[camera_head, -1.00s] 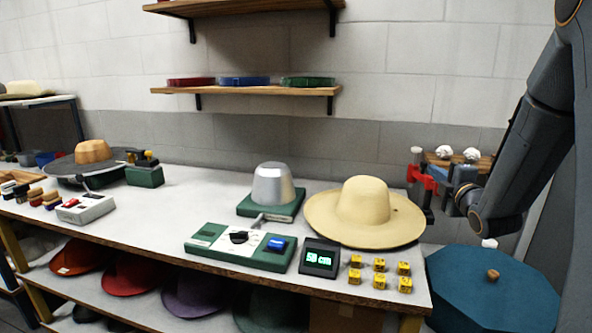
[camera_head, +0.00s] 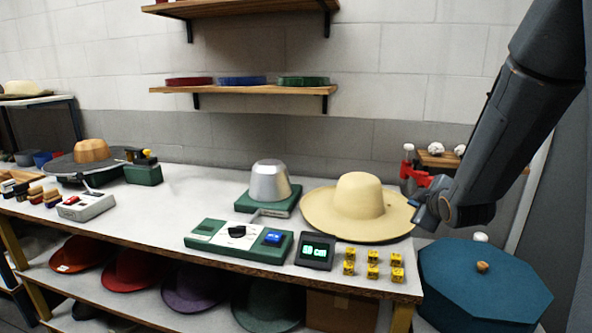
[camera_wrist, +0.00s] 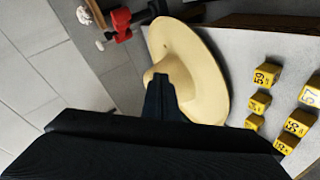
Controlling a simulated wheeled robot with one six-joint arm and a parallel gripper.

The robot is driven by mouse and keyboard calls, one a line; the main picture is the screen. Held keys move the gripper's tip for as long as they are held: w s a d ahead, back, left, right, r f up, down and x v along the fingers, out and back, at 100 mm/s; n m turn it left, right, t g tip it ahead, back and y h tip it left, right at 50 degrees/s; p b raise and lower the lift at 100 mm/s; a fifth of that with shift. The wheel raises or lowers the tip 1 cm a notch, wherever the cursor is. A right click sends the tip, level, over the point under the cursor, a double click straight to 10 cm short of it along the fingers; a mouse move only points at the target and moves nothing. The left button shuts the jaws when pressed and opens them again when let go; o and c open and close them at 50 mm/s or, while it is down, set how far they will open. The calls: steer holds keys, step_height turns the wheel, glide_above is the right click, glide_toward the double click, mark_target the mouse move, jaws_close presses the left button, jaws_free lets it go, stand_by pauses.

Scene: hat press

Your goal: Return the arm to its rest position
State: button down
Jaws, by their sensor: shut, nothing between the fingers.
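My gripper (camera_head: 428,212) hangs at the right end of the workbench, just right of the straw hat, with my arm coming down from the upper right. In the wrist view my gripper (camera_wrist: 162,92) appears as dark fingers closed together, overlapping the hat in the picture, with nothing held. The cream wide-brimmed hat (camera_head: 358,197) lies on the bench's right end. It also shows in the wrist view (camera_wrist: 207,75). Whether the fingers touch the brim cannot be told.
Yellow numbered blocks (camera_head: 372,256) and a small display (camera_head: 315,251) sit at the bench front. A silver hat form (camera_head: 270,181) stands left of the hat. A teal octagonal box (camera_head: 480,290) stands right of the bench. A red clamp-like tool (camera_head: 413,176) is behind my gripper.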

steer(key=s+a+f+m+g, duration=0.1)
steer(key=s+a+m, duration=0.1)
steer(key=s, duration=0.1)
steer(key=s+a+f+m+g, duration=0.2)
steer(key=s, duration=0.2)
steer(key=s+a+f+m+g, duration=0.1)
steer(key=s+a+f+g, duration=0.1)
steer(key=s+a, duration=0.1)
steer(key=shift+s+f+m, duration=0.25)
steer(key=shift+s+m, duration=0.15)
steer(key=shift+s, duration=0.25)
steer(key=s+a+f+m+g, duration=0.2)
steer(key=s+a+m+g, duration=0.1)
steer(key=s, duration=0.5)
steer(key=s+a+f+m+g, duration=0.15)
steer(key=s+a, duration=0.25)
steer(key=s, duration=0.4)
steer(key=s+f+g+b, duration=0.3)
steer(key=f+b, duration=0.2)
steer(key=shift+s+d+f+m+y, duration=0.15)
steer(key=shift+d+f+m+y, duration=0.15)
steer(key=shift+m+y, duration=0.15)
